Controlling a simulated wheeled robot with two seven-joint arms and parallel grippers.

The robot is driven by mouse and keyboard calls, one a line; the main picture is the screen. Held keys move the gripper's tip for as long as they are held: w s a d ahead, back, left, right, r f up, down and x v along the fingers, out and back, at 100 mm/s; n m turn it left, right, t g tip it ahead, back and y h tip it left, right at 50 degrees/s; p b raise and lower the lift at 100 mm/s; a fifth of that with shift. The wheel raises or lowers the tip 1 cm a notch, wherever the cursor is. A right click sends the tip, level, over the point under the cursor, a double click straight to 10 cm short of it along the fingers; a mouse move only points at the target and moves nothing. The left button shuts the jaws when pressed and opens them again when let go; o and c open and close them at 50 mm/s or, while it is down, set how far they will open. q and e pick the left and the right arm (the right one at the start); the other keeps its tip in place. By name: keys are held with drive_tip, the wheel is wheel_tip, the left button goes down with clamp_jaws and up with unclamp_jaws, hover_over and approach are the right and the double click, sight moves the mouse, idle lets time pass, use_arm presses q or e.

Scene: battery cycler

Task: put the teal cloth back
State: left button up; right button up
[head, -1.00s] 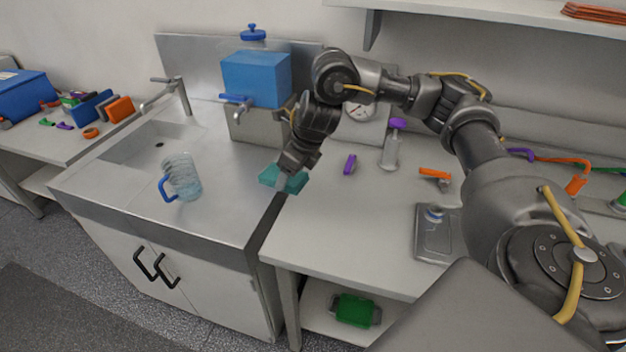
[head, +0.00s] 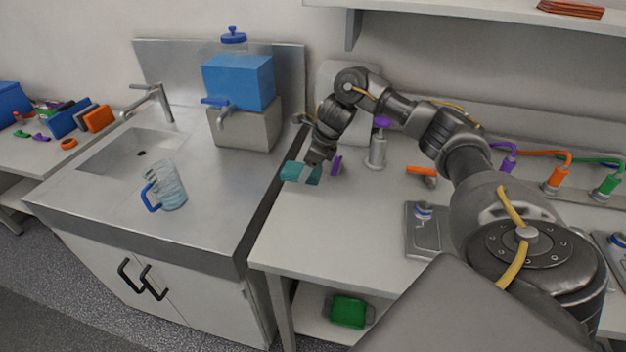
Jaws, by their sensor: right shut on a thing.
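The teal cloth (head: 296,171) is a small flat folded piece at the left end of the right-hand workbench, near the edge of the sink unit. My right gripper (head: 312,170) points down and is shut on the cloth, with teal showing on both sides of the fingers. I cannot tell whether the cloth touches the bench or hangs just above it. My left gripper is not in the head view.
A purple item (head: 336,165) stands close beside the gripper. A purple-topped bottle (head: 377,150) and an orange item (head: 421,171) are farther right. On the sink unit are a clear jug (head: 170,188) and a blue-tanked dispenser (head: 238,82).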

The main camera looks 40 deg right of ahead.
sight(313, 187)
drive_tip(key=shift+w+d+f, duration=0.2)
drive_tip(key=shift+d+f, duration=0.8)
drive_tip(key=shift+f, duration=0.25)
wheel_tip(313, 187, down, 2)
drive_tip(key=shift+d+f, duration=0.1)
drive_tip(key=shift+f, duration=0.5)
drive_tip(key=o, duration=1)
drive_tip(key=p+v, duration=0.2)
drive_tip(key=v, duration=1)
